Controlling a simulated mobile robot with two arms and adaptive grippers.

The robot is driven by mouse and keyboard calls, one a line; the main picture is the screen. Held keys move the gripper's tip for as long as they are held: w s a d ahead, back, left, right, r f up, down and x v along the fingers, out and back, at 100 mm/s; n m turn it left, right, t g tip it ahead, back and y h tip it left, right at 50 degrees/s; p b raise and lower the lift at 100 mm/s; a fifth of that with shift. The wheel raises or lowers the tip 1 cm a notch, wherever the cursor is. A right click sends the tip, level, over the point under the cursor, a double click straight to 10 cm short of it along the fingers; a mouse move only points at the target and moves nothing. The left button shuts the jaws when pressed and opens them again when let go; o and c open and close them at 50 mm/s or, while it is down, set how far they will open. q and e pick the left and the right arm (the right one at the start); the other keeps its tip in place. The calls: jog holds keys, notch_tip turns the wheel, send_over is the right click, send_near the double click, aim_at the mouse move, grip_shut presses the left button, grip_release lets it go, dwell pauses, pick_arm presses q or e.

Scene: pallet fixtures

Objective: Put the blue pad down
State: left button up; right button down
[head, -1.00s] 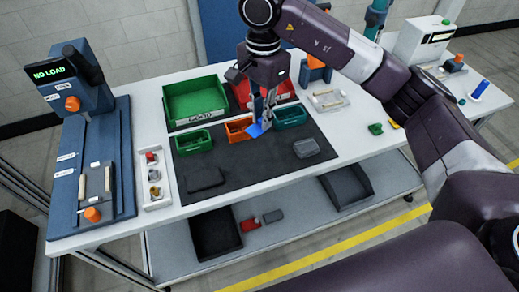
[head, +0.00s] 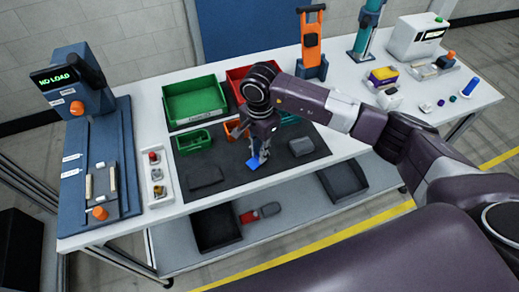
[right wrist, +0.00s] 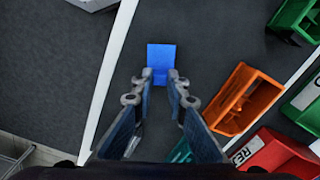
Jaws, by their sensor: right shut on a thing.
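The blue pad (head: 254,163) is a small flat square over the front middle of the dark mat (head: 235,180). My right gripper (head: 262,153) points down and is shut on the pad's near end. In the right wrist view the pad (right wrist: 161,54) sticks out beyond the fingertips (right wrist: 160,77), with dark mat behind it. I cannot tell whether the pad touches the mat. My left gripper is not in view.
Dark grey blocks lie on the mat left (head: 205,176) and right (head: 301,146) of the pad. Small green (head: 193,139) and orange (head: 236,129) bins stand behind, with larger green (head: 194,100) and red (head: 238,74) bins further back. Bare mat surrounds the pad.

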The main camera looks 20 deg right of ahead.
jog(key=shift+f+b, duration=0.15)
jog(key=shift+b, duration=0.15)
jog(key=c, duration=1.9)
grip_release()
jog(key=shift+r+p, duration=0.25)
jog(key=shift+p, duration=0.05)
jog(key=shift+r, duration=0.2)
notch_tip(320, 180, up, 12)
jog(key=b, duration=0.4)
jog(key=shift+f+b, duration=0.2)
jog(key=shift+b, duration=0.15)
